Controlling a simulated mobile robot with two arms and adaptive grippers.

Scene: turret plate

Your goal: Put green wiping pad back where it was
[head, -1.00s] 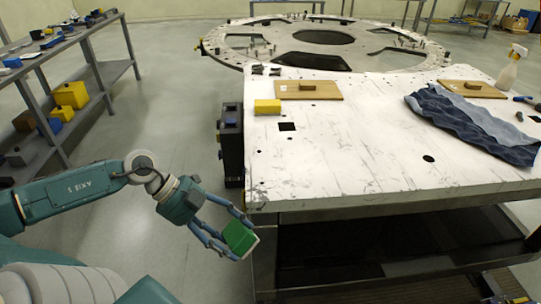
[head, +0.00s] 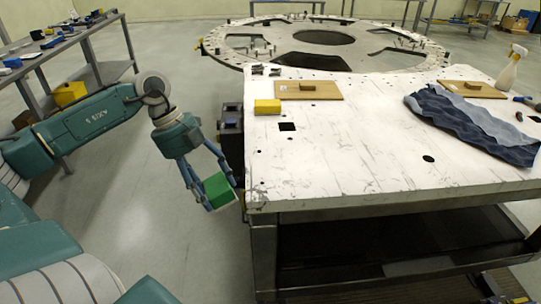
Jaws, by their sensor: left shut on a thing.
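The green wiping pad (head: 219,190) is a small green block with a pale underside. My left gripper (head: 217,193) is shut on it and holds it in the air beside the left edge of the white-topped table (head: 350,170), near its front left corner. The pad looks slightly tilted. A yellow block (head: 267,106) lies on the table's left part. My right gripper is not in the head view.
Two wooden boards, one left (head: 318,90) and one right (head: 484,89), a blue cloth (head: 470,122) and a spray bottle (head: 511,69) are on the table. A large turret plate (head: 240,46) stands behind. The table's front middle is clear.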

